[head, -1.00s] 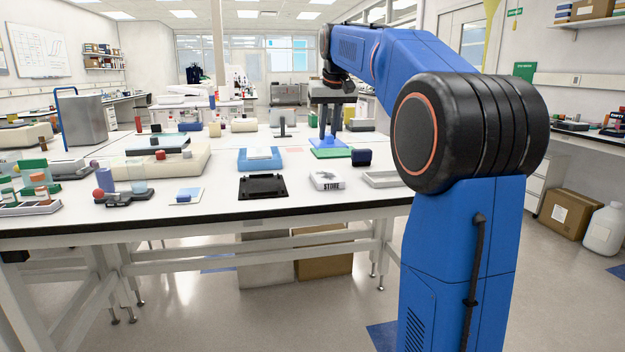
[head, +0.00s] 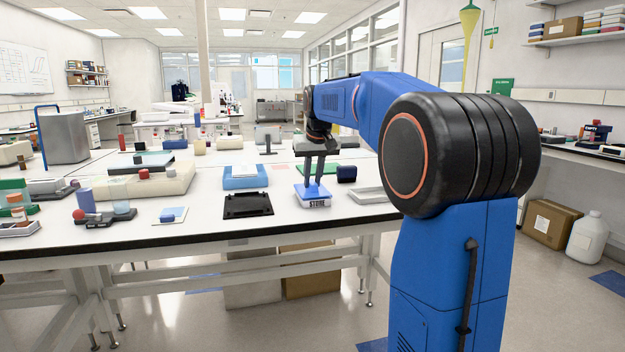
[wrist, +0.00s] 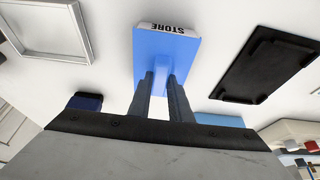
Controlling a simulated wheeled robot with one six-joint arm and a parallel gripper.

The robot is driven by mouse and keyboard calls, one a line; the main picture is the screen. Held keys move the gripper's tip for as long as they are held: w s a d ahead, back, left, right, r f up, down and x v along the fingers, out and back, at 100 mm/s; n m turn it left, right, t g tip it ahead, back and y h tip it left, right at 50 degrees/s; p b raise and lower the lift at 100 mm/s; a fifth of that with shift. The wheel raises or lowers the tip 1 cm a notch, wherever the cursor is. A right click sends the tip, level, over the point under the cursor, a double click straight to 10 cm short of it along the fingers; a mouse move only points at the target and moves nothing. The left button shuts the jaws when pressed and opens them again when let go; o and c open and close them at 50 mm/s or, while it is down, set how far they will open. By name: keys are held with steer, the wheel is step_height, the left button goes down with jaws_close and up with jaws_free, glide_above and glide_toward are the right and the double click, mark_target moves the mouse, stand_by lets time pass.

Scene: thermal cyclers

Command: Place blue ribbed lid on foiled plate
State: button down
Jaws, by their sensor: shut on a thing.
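The blue lid (head: 301,191) is in my gripper (head: 314,183), held by its raised middle grip. It is over the white plate marked STORE (head: 317,204), and in the head view it covers the plate's top. The wrist view shows the flat blue lid (wrist: 150,44) with the plate's STORE edge (wrist: 168,27) showing beyond it. My gripper's fingers (wrist: 162,80) are shut on the lid's grip. Any foil on the plate is hidden under the lid. I cannot tell whether the lid touches the plate.
A black tray (head: 246,211) lies left of the plate. An empty pale frame tray (head: 370,196) lies to its right. A dark blue block (head: 346,174) and a green mat (head: 329,169) are behind. A blue tray (head: 245,183) holds a white item. The bench's front edge (head: 200,240) is near.

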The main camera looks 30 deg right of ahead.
steer(key=shift+f, duration=0.1)
steer(key=c, duration=1.6)
jaws_free()
steer(key=v, duration=1.2)
steer(key=s+a+f+n, duration=0.1)
steer(key=s+a+f, duration=0.4)
steer(key=s+f, duration=0.5)
steer(key=s+a+f+n, duration=0.1)
steer(key=s+a+f, duration=0.5)
steer(key=s+f, duration=0.5)
steer(key=s+a+f+n+y, duration=0.1)
steer(key=s+a+f, duration=0.5)
steer(key=s+f, duration=0.5)
steer(key=shift+s+a+f, duration=0.1)
steer(key=shift+s+a, duration=0.05)
steer(key=shift+s, duration=1.5)
